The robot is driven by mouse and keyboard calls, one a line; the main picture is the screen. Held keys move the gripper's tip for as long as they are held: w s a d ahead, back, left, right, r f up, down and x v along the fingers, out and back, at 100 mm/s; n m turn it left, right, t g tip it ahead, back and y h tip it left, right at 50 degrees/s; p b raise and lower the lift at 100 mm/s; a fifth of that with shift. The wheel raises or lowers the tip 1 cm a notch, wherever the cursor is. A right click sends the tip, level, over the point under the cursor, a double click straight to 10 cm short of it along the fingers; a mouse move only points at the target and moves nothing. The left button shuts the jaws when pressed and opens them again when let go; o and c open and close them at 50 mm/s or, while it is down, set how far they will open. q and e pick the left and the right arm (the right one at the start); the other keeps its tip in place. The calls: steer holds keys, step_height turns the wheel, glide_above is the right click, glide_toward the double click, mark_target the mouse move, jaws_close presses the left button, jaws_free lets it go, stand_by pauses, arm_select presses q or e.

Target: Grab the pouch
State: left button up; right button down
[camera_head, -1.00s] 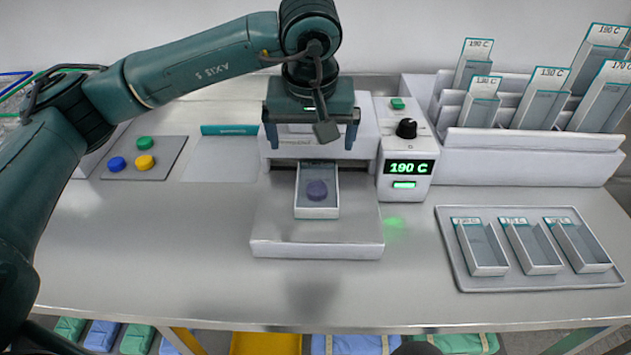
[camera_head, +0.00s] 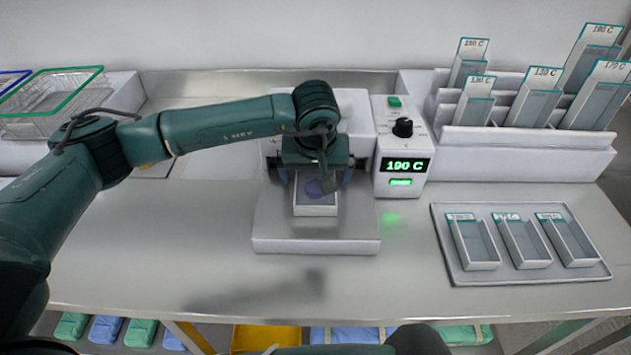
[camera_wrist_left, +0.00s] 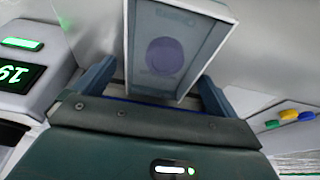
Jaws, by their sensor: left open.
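The pouch (camera_head: 316,209) is a pale, open-topped sleeve with a purple disc (camera_head: 318,187) in it. It lies on the front ledge of the white sealing machine (camera_head: 315,246), its back end hidden under my arm in the head view. My left gripper (camera_head: 315,180) is open above the pouch, with one blue finger on each side of it. In the left wrist view the pouch (camera_wrist_left: 190,25) lies between and beyond the two spread fingers, and I see no contact. My right gripper is not in view.
A control box (camera_head: 402,150) reading 190 C stands right of the pouch. A tray (camera_head: 470,272) with 3 sleeves lies at the right, below a rack (camera_head: 530,150) of labelled sleeves. A green-rimmed wire basket (camera_head: 50,100) stands back left. The front table is clear.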

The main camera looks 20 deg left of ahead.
arm_select(q)
steer(key=shift+c, duration=0.3)
steer(key=c, duration=1)
steer(key=shift+r, duration=0.1)
